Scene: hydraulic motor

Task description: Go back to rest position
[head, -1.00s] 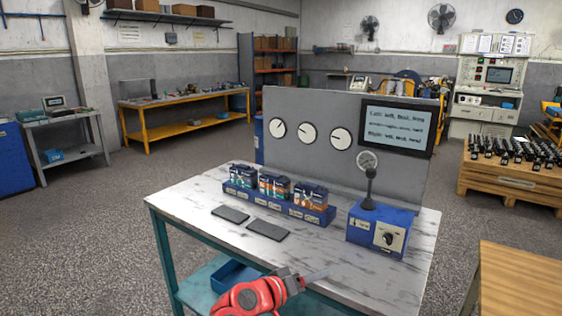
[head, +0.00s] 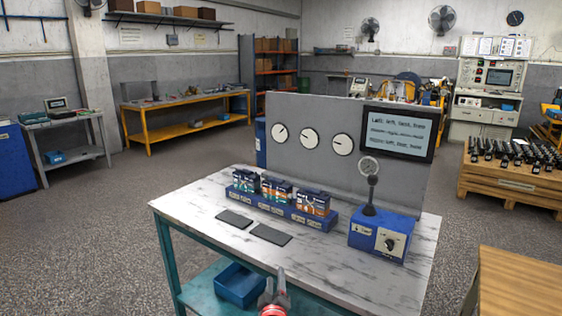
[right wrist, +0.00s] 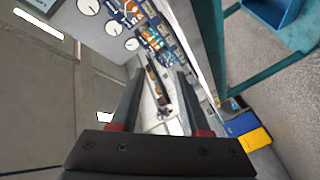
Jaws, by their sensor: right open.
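My right gripper (head: 275,285) shows at the bottom of the head view, in front of the marble-topped workbench's (head: 340,278) near edge. In the right wrist view its two dark fingers (right wrist: 155,105) are spread apart with nothing between them. Beyond the fingers are the bench's gauges and the row of small boxes, seen tilted. My left gripper is not in the head view.
On the bench stand a blue rack (head: 290,214) of small boxes, two dark pads (head: 270,234), a blue control box (head: 382,238) with a gauge, and a grey panel (head: 360,178) with dials and a screen. A blue bin (head: 240,287) sits on the lower shelf. A wooden table (head: 520,285) is at right.

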